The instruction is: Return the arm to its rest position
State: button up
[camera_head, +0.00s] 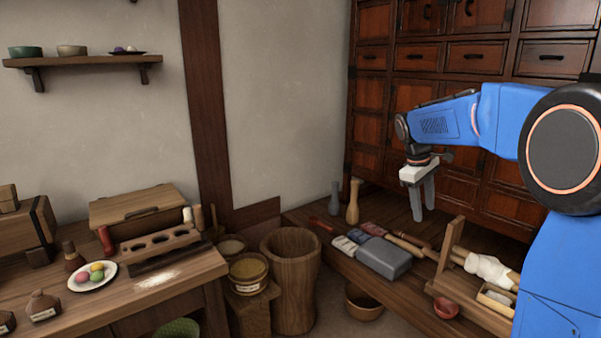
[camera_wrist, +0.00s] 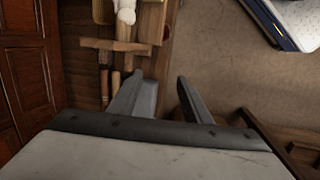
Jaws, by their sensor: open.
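My blue arm reaches in from the right in the head view. My gripper (camera_head: 422,200) hangs pointing down above the low wooden bench (camera_head: 335,262), in front of the dark wood cabinet (camera_head: 470,190). Its two grey fingers are apart with nothing between them. The gripper also shows in the wrist view (camera_wrist: 166,88), with its fingers spread and empty. Its exact height above the bench is hard to tell.
A worktable (camera_head: 110,290) holds a plate of sweets (camera_head: 92,276). Open floor lies right in the wrist view.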

jog(key=s+a+r+m+t+y, duration=0.1)
jog(key=s+a+m+t+y, duration=0.2)
jog(key=s, duration=1.8)
jog(key=s+a+f+m, duration=0.2)
jog(key=s+f, duration=0.2)
jog(key=s, duration=0.5)
jog(key=s+a+f+m+t, duration=0.1)
jog(key=s+a+f+m, duration=0.1)
jog(key=s+f, duration=0.3)
jog(key=s, duration=0.4)
jog(key=shift+s+a+f, duration=0.2)
jog(key=shift+s+a, duration=0.15)
